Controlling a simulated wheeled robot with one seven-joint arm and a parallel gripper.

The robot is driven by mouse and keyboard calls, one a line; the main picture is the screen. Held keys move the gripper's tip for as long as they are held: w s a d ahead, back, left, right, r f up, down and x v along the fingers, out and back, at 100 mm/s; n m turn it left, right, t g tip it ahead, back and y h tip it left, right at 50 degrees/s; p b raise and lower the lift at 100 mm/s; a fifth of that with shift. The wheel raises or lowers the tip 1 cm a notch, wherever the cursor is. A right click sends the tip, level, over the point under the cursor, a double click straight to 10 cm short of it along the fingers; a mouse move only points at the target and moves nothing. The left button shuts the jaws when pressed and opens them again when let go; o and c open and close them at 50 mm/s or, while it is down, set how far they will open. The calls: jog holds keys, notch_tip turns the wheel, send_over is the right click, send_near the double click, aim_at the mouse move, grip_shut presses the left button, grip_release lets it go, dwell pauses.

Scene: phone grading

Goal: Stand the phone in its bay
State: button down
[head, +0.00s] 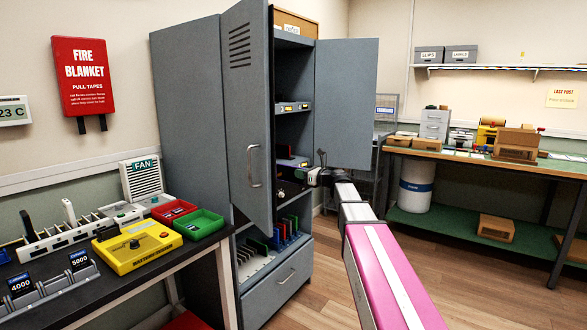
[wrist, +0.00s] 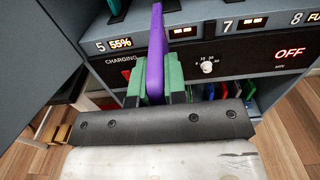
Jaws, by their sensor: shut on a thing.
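A purple phone (wrist: 156,45) stands edge-on in the wrist view, between the green fingers of my gripper (wrist: 158,80). My gripper is shut on it. The phone is in front of the charging unit (wrist: 255,55), between the bay labels 5 (wrist: 113,45) and 7 (wrist: 240,24). It partly covers the label between them, and its number is hidden. I cannot tell whether the phone's lower end touches a bay. In the head view my gripper (head: 313,177) is at the open grey cabinet (head: 185,130), by the middle shelf; the phone is too small there to make out clearly.
The cabinet's open left door (head: 247,110) and right door (head: 345,100) flank the arm. Coloured upright items fill a lower rack (head: 285,235). A dark bench with a yellow box (head: 137,247) and red and green trays stands left. A panel in the wrist view reads OFF (wrist: 289,53).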

jog(key=shift+w+d+r+x, duration=0.2)
jog(key=shift+w+x, duration=0.05)
jog(key=shift+x, duration=4.9)
jog(key=shift+w+d+r+x, duration=0.2)
jog(key=shift+w+r+x, duration=0.1)
jog(key=shift+x, duration=4.85)
jog(key=shift+w+d+r+x, duration=0.15)
jog(key=shift+w+d+x, duration=0.1)
jog(key=shift+x, duration=4.95)
jog(key=shift+f, duration=0.35)
jog(key=c, duration=1.1)
grip_release()
